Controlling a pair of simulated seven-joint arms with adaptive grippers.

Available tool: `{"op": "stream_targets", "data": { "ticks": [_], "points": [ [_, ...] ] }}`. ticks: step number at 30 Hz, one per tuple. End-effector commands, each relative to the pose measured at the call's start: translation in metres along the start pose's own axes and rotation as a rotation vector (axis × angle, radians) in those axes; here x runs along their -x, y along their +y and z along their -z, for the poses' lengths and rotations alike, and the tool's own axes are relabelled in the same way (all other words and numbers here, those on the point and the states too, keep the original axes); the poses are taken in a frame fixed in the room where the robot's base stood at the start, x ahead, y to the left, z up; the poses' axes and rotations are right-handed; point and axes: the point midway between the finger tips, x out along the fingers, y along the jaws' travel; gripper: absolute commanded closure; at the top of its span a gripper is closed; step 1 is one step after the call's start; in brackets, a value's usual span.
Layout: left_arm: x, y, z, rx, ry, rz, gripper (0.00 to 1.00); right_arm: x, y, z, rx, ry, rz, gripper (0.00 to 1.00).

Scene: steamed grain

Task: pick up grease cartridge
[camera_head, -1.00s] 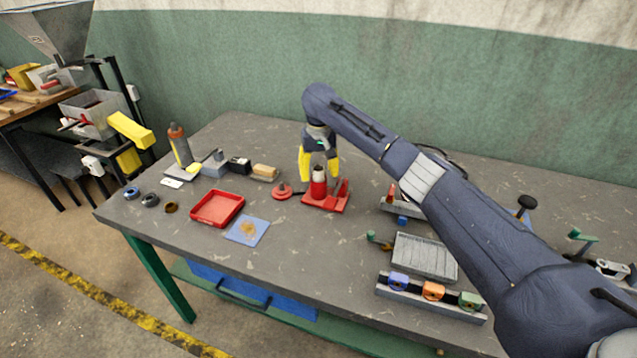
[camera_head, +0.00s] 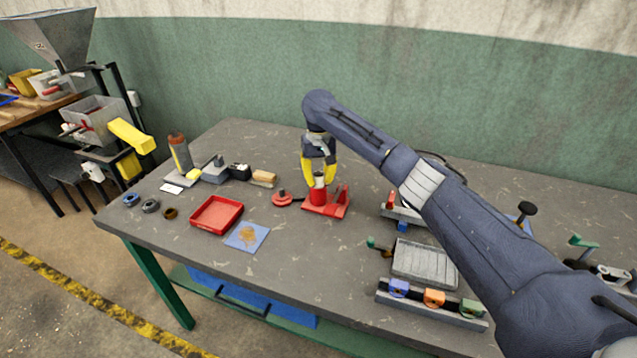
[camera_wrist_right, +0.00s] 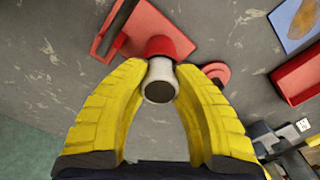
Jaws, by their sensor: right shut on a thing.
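The grease cartridge (camera_head: 319,179) is a pale cylinder standing upright in a red holder (camera_head: 325,205) near the middle of the table. In the right wrist view the cartridge (camera_wrist_right: 160,80) shows end-on, with the red holder (camera_wrist_right: 163,45) around its far part. My right gripper (camera_head: 319,180) points down over the holder. Its yellow fingers are shut on the cartridge, one on each side; they also show in the right wrist view (camera_wrist_right: 160,75). My left gripper is not in view.
A red disc (camera_head: 282,198) lies left of the holder. A red tray (camera_head: 217,214) and a blue sheet with a brown stain (camera_head: 247,236) are farther left. A grey tray (camera_head: 425,262) and a rack of coloured rings (camera_head: 432,300) stand to the right, under my arm.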

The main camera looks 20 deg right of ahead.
Motion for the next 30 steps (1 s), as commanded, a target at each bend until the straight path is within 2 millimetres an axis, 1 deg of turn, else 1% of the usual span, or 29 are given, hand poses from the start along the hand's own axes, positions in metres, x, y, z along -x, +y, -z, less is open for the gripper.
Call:
{"op": "stream_targets", "data": {
  "ticks": [5, 11, 20, 30],
  "points": [
    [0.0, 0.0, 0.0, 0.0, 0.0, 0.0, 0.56, 0.009, 0.0, 0.0, -0.001, 0.001, 0.0, 1.0],
    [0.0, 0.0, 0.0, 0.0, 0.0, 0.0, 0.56, 0.032, 0.001, 0.001, 0.0, 0.003, -0.001, 1.0],
    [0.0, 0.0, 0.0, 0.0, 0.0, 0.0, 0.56, 0.081, 0.001, 0.001, 0.0, 0.004, -0.002, 1.0],
    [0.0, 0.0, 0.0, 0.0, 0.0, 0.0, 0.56, 0.148, 0.0, 0.001, 0.001, 0.004, -0.002, 1.0]
  ]
}}
